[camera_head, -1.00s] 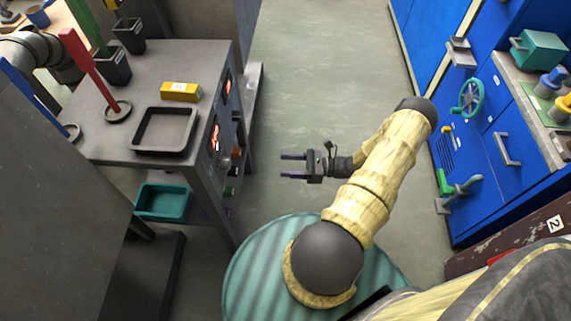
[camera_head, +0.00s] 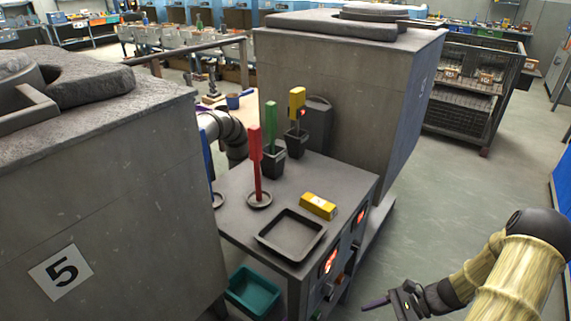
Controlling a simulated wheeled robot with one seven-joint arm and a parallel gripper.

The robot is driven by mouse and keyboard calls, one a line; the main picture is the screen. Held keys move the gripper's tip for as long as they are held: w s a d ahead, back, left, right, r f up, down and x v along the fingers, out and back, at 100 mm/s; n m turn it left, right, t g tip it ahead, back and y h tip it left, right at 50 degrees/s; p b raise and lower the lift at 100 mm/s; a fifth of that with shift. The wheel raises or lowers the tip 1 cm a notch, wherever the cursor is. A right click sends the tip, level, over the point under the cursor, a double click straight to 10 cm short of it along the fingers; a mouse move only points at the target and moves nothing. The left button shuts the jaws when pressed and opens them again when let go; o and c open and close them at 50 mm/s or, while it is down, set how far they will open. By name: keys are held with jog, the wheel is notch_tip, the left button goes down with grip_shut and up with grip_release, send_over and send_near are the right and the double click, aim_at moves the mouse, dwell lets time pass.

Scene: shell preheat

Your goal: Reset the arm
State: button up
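My gripper (camera_head: 378,306) is at the bottom edge of the head view, right of the work table, over open floor. One purple finger shows, pointing left. The other finger is not visible here, probably cut off by the frame edge. The earlier picture shows both fingers spread apart with nothing between them. My arm, in a pale yellow sleeve (camera_head: 515,272), bends at a dark joint in the lower right corner. The gripper is apart from the table and touches nothing that I can see.
The grey table (camera_head: 235,190) holds a black tray (camera_head: 291,236), a yellow box (camera_head: 318,206) and upright red (camera_head: 255,160), green and yellow tools. A teal bin (camera_head: 252,292) sits below. Large grey blocks stand left (camera_head: 120,190) and behind (camera_head: 330,90). Floor (camera_head: 450,200) on the right is clear.

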jog(key=s+a+r+n+t+h, duration=0.2)
jog(key=a+r+n+h, duration=0.3)
jog(key=r+n, duration=0.45)
jog(key=s+a+r+n+t+h, duration=0.1)
jog(key=a+r+n+h, duration=0.3)
jog(key=r+n+h, duration=0.5)
notch_tip(320, 180, up, 24)
jog(key=m+y+p, duration=0.1)
jog(key=p, duration=2.2)
jog(key=shift+d+y, duration=0.25)
jog(key=shift+y, duration=0.15)
jog(key=shift+f+m, duration=0.1)
jog(key=shift+m, duration=0.15)
